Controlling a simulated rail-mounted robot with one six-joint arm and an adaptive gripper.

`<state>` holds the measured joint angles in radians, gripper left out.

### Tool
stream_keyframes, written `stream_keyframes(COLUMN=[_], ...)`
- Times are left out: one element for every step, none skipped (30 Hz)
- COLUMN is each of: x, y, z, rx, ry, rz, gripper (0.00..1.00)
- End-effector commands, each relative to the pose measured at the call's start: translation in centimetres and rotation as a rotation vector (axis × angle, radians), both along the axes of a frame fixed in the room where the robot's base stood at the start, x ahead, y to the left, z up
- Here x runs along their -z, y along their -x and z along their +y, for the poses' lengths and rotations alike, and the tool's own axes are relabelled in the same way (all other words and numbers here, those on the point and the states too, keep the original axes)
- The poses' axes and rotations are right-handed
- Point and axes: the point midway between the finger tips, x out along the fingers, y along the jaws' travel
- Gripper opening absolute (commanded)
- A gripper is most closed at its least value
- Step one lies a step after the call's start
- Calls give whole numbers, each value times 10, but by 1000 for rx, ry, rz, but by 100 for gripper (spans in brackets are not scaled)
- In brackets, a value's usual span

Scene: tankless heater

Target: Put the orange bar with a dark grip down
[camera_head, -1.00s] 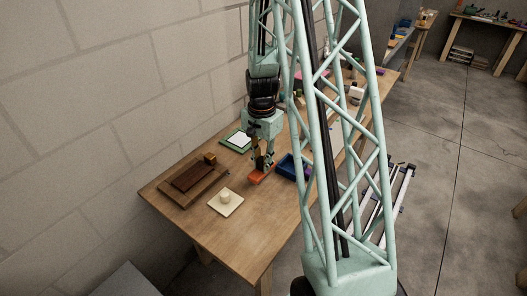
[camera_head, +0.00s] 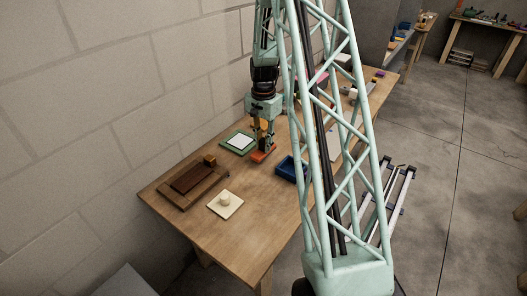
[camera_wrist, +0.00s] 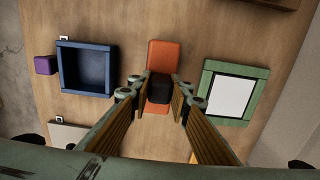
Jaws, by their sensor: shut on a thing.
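The orange bar with a dark grip (camera_wrist: 164,55) lies between the fingers of my gripper (camera_wrist: 160,82) in the wrist view, with the dark grip between the fingertips. My gripper is shut on the bar at this grip. In the head view the orange bar (camera_head: 259,156) shows under my gripper (camera_head: 263,147), close to or on the wooden table (camera_head: 235,235). I cannot tell whether the bar touches the tabletop. The near part of the bar is partly hidden by the fingers in the head view.
A blue tray (camera_wrist: 86,68) is left of the bar in the wrist view, with a purple cube (camera_wrist: 45,65) beside it. A green-framed white panel (camera_wrist: 231,94) is to the right. A cream plate with a knob (camera_head: 225,203) and a brown board (camera_head: 191,177) stand nearer in the head view.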

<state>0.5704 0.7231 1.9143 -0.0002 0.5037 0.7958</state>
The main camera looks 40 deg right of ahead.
Motion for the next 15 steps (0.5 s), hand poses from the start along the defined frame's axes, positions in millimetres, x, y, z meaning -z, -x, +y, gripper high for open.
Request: stream_keyframes(x=[0,0,0,0,0,0,0,0,0,0,0,1,2,4,7], y=[-1,-1,-1,-1,-1,-1,-1,-1,-1,-1,-1,-1,-1,-1,-1], z=[-1,-1,-1,-1,-1,-1,-1,-1,-1,-1,-1,-1,-1,-1,-1], rx=[0,0,0,0,0,0,0,0,0,0,0,0,0,0,0], ry=[0,0,-1,0,0,0,0,0,0,0,0,0,0,0,0], rz=[0,0,0,0,0,0,0,0,0,0,0,0,0,0,0], gripper=[5,5,5,5,5,5,5,5,5,5,5,5,5,5,5])
